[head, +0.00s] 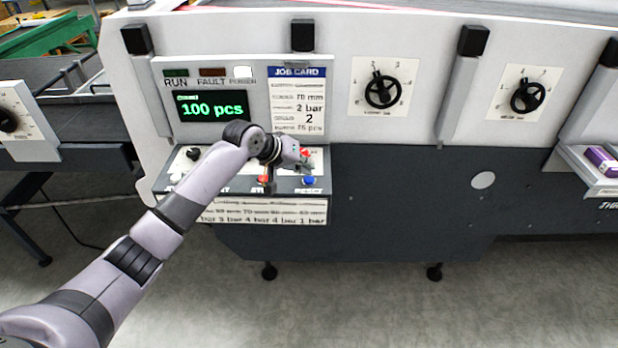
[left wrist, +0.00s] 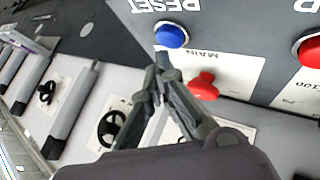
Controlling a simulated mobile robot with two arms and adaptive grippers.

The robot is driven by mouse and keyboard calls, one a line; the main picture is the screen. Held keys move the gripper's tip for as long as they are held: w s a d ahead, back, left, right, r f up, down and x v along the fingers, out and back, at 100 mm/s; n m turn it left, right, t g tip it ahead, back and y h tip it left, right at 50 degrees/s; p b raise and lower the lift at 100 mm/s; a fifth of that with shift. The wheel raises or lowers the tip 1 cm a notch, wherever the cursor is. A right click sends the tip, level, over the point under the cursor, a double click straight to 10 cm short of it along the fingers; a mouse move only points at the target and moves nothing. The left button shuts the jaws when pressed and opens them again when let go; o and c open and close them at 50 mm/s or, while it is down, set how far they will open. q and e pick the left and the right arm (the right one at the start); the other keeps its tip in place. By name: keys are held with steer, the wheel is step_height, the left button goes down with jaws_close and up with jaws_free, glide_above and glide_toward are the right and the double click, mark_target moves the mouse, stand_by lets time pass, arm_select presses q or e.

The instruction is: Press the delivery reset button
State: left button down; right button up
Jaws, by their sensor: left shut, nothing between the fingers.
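The blue button (head: 309,181) is on the sloped control panel below the job card. In the left wrist view the blue button (left wrist: 172,35) has an upside-down RESET label beside it. My left gripper (head: 308,164) is shut and empty, over the panel just above the blue button in the head view. In the left wrist view its closed fingertips (left wrist: 162,58) lie close to the button's lower edge. I cannot tell whether they touch it. My right gripper is not in view.
A red knob (left wrist: 204,87) labelled MAIN sits beside the blue button, and a red button (left wrist: 312,50) is farther right. The display (head: 213,106) reads 100 pcs. Two black handwheels (head: 383,91) (head: 527,97) are to the right. A purple box (head: 601,160) lies at the far right.

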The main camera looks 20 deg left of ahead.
mark_target(307, 177)
arm_select(q)
steer(key=shift+f, duration=0.2)
steer(key=shift+s+f, duration=0.1)
steer(key=shift+f, duration=0.6)
stand_by(0.8)
steer(key=shift+r, duration=0.1)
steer(key=shift+r+p, duration=0.85)
steer(key=shift+p, duration=0.25)
steer(key=shift+r, duration=0.1)
step_height(307, 177, up, 5)
steer(key=p, duration=0.5)
stand_by(0.5)
